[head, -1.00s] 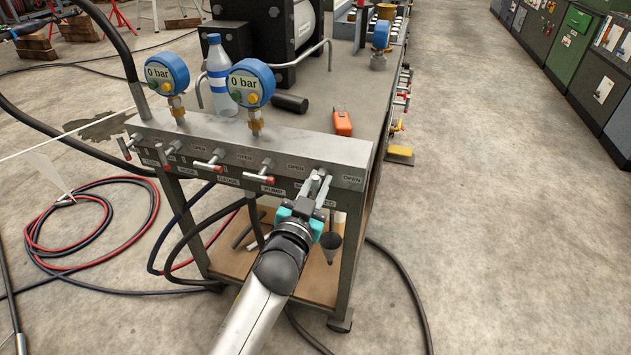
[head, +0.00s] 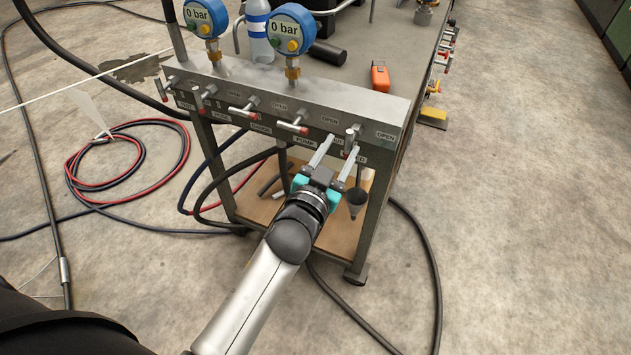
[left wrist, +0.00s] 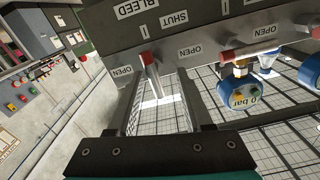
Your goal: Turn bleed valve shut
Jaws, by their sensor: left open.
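The bleed valve (head: 353,134) is the rightmost valve on the steel manifold block (head: 290,100). Its lever hangs downward in the head view, its red tip low, partly hidden by my gripper. In the left wrist view, where the panel appears inverted, the red-tipped lever (left wrist: 150,72) points toward the mark beside the SHUT label (left wrist: 173,20), near the BLEED label. My left gripper (head: 340,153) is open in front of this valve, its fingers apart to either side of the lever; I cannot tell whether they touch it. My right gripper is not in view.
Other red-tipped valves (head: 293,125) line the block to the left, below two blue gauges (head: 291,29) reading 0 bar. A bottle (head: 258,28) and an orange device (head: 380,78) stand on the cart. A funnel (head: 356,201) hangs below. Hoses lie on the floor.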

